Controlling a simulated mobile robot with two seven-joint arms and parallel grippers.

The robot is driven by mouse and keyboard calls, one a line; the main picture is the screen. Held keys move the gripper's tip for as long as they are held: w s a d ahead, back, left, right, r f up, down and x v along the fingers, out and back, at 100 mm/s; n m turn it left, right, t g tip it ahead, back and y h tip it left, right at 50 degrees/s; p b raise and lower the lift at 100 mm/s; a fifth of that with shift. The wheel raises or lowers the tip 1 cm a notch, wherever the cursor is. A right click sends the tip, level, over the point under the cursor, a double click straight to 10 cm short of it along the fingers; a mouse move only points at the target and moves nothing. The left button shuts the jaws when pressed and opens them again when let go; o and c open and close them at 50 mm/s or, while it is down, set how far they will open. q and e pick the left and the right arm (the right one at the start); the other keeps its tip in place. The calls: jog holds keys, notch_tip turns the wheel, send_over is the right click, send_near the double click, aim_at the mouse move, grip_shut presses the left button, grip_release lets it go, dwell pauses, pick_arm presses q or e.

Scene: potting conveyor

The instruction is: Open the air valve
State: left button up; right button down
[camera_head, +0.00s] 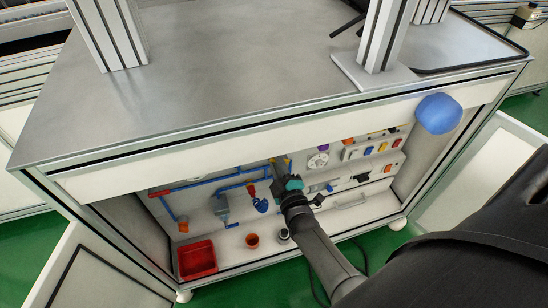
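Blue air pipes (200,181) run along the back wall of the open cabinet under the bench. A small red part (250,190) sits on the pipework, with a blue fitting (261,205) below it. Another red part (160,193) is at the pipe's left end. I cannot tell for sure which part is the air valve. My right gripper (281,165) reaches into the cabinet from the lower right, just right of the pipework. Its fingertips are small and partly hidden by its own body, so their opening and any contact are unclear. My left gripper is out of view.
A panel with a dial (318,160) and switches is right of my gripper. The bench top (230,75) overhangs the cabinet. Open doors (95,270) flank it.

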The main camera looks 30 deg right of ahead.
aim_at(287, 160)
jog(key=m, duration=0.1)
jog(key=r+m+p, duration=0.1)
jog(key=m, duration=0.1)
jog(key=shift+d, duration=0.25)
jog(key=m, duration=0.1)
jog(key=m+p, duration=0.1)
jog(key=d+m, duration=0.1)
jog(key=shift+s+r+m, duration=0.15)
jog(key=shift+r+m, duration=0.15)
jog(key=shift+s+d+r+m+p, duration=0.1)
jog(key=shift+d+m+p, duration=0.1)
jog(key=shift+m, duration=0.4)
jog(key=shift+d+r+m+p, duration=0.1)
jog(key=shift+d+m+p, duration=0.1)
jog(key=shift+m, duration=0.4)
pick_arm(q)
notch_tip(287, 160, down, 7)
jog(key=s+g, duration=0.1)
pick_arm(e)
jog(key=shift+s+d+m, duration=0.1)
jog(key=shift+d+m, duration=0.15)
jog(key=shift+m, duration=0.55)
jog(key=shift+s+d+m, duration=0.1)
jog(key=shift+d+m, duration=0.15)
jog(key=shift+m, duration=0.55)
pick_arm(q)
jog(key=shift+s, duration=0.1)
pick_arm(e)
jog(key=c, duration=0.8)
grip_release()
